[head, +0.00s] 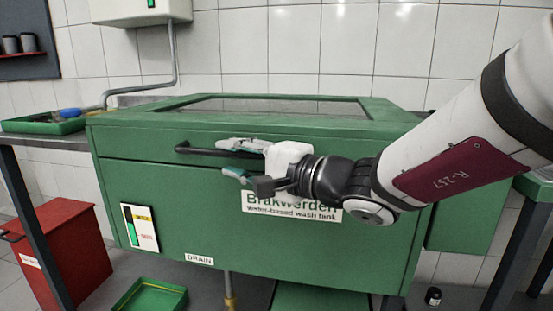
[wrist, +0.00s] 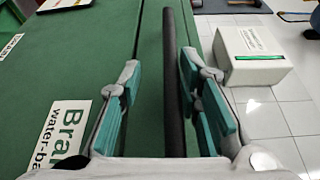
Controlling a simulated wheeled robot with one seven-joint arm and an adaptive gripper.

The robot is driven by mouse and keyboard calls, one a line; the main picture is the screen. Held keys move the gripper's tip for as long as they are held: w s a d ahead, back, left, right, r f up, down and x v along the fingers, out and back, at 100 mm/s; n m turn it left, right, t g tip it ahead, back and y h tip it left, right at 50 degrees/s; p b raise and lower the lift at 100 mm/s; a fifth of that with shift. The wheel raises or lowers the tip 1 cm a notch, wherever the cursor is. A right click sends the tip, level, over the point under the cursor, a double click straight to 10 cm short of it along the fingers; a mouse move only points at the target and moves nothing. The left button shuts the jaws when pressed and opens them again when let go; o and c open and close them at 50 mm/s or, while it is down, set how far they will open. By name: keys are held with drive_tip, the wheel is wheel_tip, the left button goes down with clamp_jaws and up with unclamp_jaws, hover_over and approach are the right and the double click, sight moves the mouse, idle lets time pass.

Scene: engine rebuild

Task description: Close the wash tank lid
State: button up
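The green wash tank (head: 310,250) stands in front of me. Its lid (head: 130,142), with a dark window in the top, lies level on it, and only a thin seam shows between lid and tank at the front. A black bar handle (head: 196,150) runs along the lid's front face; it also shows in the wrist view (wrist: 172,50). My gripper (head: 233,160) is at the handle's right part. In the wrist view my gripper (wrist: 160,75) is open, with the handle between its fingers. A gap shows by the left finger; the right finger is close to the bar, contact unclear.
A red bin (head: 65,250) stands at lower left and a green tray (head: 150,296) lies on the floor. A side table holds another green tray (head: 45,125). A white box (head: 140,10) hangs on the tiled wall above the tank.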

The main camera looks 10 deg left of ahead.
drive_tip(key=v, duration=1.2)
drive_tip(key=s+d+f+n+g+h, duration=0.3)
drive_tip(key=s+f+g, duration=0.1)
drive_tip(key=s, duration=0.5)
drive_tip(key=s+d+f+n+g+h, duration=0.3)
drive_tip(key=s+f+g, duration=0.1)
drive_tip(key=s, duration=0.6)
drive_tip(key=s+d+f+h, duration=0.2)
drive_tip(key=d+h, duration=0.1)
drive_tip(key=d, duration=0.3)
drive_tip(key=s+d+f+h+p, duration=0.1)
drive_tip(key=s+d+f+h, duration=0.1)
drive_tip(key=s+d+h, duration=0.3)
drive_tip(key=d+f+h, duration=0.1)
drive_tip(key=d+h, duration=0.1)
drive_tip(key=d, duration=0.5)
wheel_tip(320, 180, up, 39)
drive_tip(key=t+p, duration=0.4)
drive_tip(key=p, duration=3.4)
drive_tip(key=shift+d+t, duration=0.15)
drive_tip(key=shift+t, duration=0.25)
